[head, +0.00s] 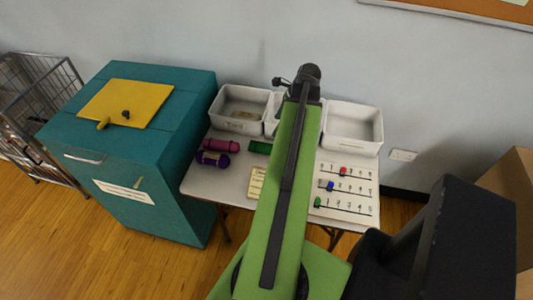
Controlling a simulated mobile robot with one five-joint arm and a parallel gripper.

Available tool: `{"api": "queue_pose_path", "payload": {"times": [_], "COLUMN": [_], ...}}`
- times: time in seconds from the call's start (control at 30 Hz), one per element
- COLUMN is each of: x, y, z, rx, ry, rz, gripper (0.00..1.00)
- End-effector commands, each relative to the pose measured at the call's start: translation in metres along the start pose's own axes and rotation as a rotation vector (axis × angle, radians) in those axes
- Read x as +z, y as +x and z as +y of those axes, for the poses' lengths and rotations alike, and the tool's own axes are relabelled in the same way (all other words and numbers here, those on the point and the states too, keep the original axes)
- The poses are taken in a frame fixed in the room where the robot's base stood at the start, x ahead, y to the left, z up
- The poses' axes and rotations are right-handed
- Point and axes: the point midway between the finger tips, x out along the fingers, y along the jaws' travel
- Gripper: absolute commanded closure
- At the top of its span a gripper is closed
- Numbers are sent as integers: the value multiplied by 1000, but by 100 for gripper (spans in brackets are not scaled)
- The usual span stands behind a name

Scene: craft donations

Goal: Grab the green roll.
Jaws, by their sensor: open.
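A dark green object (259,147), the only roll-like green thing I can make out, lies on the white table behind the note card. Its right end meets the edge of my green arm, so part of it may be hidden. My gripper (297,85) is at the far end of my arm, above the back of the table near the white bins. It is open, and its fingertips are small and hard to make out. It is beyond the green object and to its right, apart from it.
A pink roll (221,145) and a purple roll (213,159) lie left of the green object. White bins (354,143) line the table's back. A slider board (344,207) is at right. A teal cabinet (130,200) stands left, and a cream card (256,183) lies in front.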

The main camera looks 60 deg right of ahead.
Motion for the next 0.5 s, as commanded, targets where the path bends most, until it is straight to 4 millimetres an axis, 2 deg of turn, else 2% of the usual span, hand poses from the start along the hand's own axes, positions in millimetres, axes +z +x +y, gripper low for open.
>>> {"api": "queue_pose_path", "payload": {"times": [0.03, 0.1, 0.27, 0.37, 0.5], "x": [-14, -22, -25, -26, -27], "y": [-4, -8, -7, 3, 30], "z": [-2, -3, -3, -3, -3], "rx": [-11, -18, -20, -20, -19], "ry": [55, 98, 114, 112, 109], "rz": [-8, -14, -16, -15, -15], "gripper": [25, 25, 25, 25, 25]}}
